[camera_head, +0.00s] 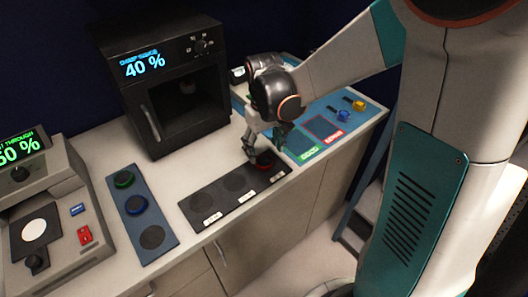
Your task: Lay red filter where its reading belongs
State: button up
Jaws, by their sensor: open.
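The red filter (264,165) sits at the right-hand spot of a black strip (222,208) with three round spots, each with a small white label too small to read. The other two spots look empty. My gripper (262,152) is open, pointing down right above and around the red filter; whether its fingers touch it I cannot tell. The black chamber (170,85) shows "40 %" on its display. The grey meter (40,190) at the left shows a partly cut-off green reading that ends in "0 %".
A blue panel (355,102) with green and red marked areas lies behind my gripper. The counter's front edge runs close to the black strip.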

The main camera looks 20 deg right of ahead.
aim_at(264, 160)
notch_tip(264, 160, up, 7)
jog(key=p, duration=0.2)
jog(key=s+r+m+t, duration=0.1)
jog(key=s+r+t, duration=0.2)
jog(key=s, duration=0.4)
jog(key=s+r+t, duration=0.4)
jog(key=s+r, duration=0.1)
jog(key=s, duration=0.3)
jog(key=shift+r+m, duration=0.25)
jog(key=shift+m, duration=0.15)
